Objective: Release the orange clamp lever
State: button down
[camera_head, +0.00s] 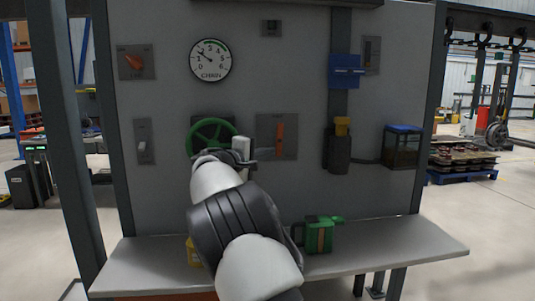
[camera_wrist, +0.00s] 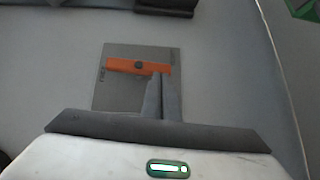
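The orange clamp lever (camera_head: 280,139) stands upright on a grey plate (camera_head: 291,151) on the wall panel. In the wrist view the lever (camera_wrist: 125,65) lies across the picture, with a dark round pivot at its middle. My gripper (camera_head: 262,153) is just left of the lever's lower end in the head view. In the wrist view my gripper's fingers (camera_wrist: 160,76) are together at the centre, and their tips overlap the lever's right end. I cannot tell whether they touch it. Nothing shows between the fingers.
A green handwheel (camera_head: 211,129) is close behind and left of my gripper.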

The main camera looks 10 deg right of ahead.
jog(key=v, duration=1.7)
jog(key=shift+r+p, duration=0.15)
jog(key=shift+p, duration=0.25)
jog(key=shift+s+a, duration=0.15)
jog(key=s+d+f+m+g+y, duration=0.2)
jog(key=s+d+f+g, duration=0.1)
jog(key=s+d, duration=0.5)
jog(key=s+d+f+m+g+y, duration=0.2)
jog(key=s+d+g+y, duration=0.15)
jog(key=s+d, duration=0.45)
jog(key=s+a+f+m+y, duration=0.1)
jog(key=s+f+m+y, duration=0.2)
jog(key=s, duration=1)
jog(key=s+a+f+m+y, duration=0.2)
jog(key=s+f+y, duration=0.25)
jog(key=s, duration=0.75)
notch_tip(320, 180, up, 23)
jog(key=p, duration=2.3)
jog(key=shift+r+n+h+p, duration=0.2)
jog(key=shift+n+h+p, duration=0.1)
jog(key=shift+p, duration=0.05)
